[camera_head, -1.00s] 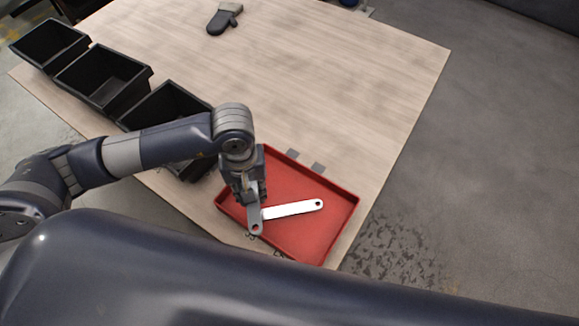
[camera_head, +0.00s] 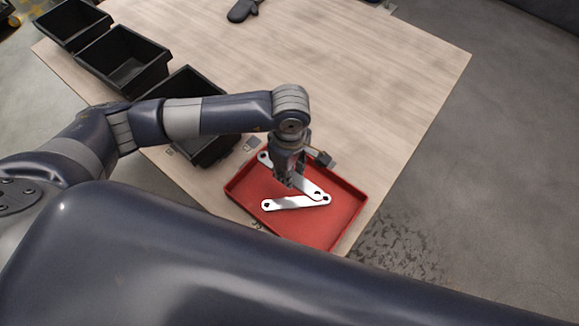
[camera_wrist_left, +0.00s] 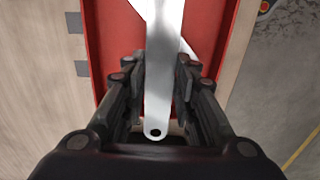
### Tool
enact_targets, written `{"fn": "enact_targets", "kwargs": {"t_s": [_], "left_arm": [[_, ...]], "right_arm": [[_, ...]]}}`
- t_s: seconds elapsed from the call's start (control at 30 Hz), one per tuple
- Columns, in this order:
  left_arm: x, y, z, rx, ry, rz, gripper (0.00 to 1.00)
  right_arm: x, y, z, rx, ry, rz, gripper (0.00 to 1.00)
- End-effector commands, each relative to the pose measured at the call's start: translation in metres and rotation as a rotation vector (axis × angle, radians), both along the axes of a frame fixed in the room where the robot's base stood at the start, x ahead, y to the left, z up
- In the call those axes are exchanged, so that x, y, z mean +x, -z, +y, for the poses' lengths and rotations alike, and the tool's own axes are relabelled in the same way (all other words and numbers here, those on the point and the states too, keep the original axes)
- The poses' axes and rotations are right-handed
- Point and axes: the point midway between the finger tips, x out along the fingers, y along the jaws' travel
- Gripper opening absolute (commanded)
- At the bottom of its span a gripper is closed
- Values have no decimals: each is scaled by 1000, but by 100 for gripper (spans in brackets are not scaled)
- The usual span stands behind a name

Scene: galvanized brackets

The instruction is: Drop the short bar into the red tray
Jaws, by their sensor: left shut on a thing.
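The red tray (camera_head: 345,217) lies near the table's front corner. My left gripper (camera_head: 284,181) is over the tray, shut on a flat metal bar (camera_head: 310,189) with a hole at each end. The held bar slants across the tray from upper left to lower right; the gripper hides part of its middle. A second light metal bar (camera_head: 290,203) lies in the tray, its right end close to the held bar's end. I cannot tell which bar is shorter. In the left wrist view the held bar (camera_wrist_left: 162,85) sits between the fingers, above the red tray (camera_wrist_left: 105,40). My right gripper is not in view.
Black bins (camera_head: 128,62) stand in a row along the table's left edge. A dark mitt-like object (camera_head: 242,11) lies at the back. The wooden table (camera_head: 370,80) is clear behind and to the right of the arm. Small grey patches (camera_head: 252,143) mark the table by the tray.

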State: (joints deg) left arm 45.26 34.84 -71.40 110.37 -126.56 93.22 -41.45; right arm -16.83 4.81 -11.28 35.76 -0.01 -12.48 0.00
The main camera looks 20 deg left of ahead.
Motion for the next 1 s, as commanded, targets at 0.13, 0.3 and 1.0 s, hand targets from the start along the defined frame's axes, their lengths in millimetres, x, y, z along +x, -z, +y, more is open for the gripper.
{"fn": "enact_targets", "kwargs": {"t_s": [0.13,0.3,1.0], "left_arm": [[-1,23,0,0,1,1,0],[0,36,0,-1,1,-1,0],[0,37,0,0,2,0,50]], "right_arm": [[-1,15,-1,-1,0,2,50],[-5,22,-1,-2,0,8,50],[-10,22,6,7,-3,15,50]]}}
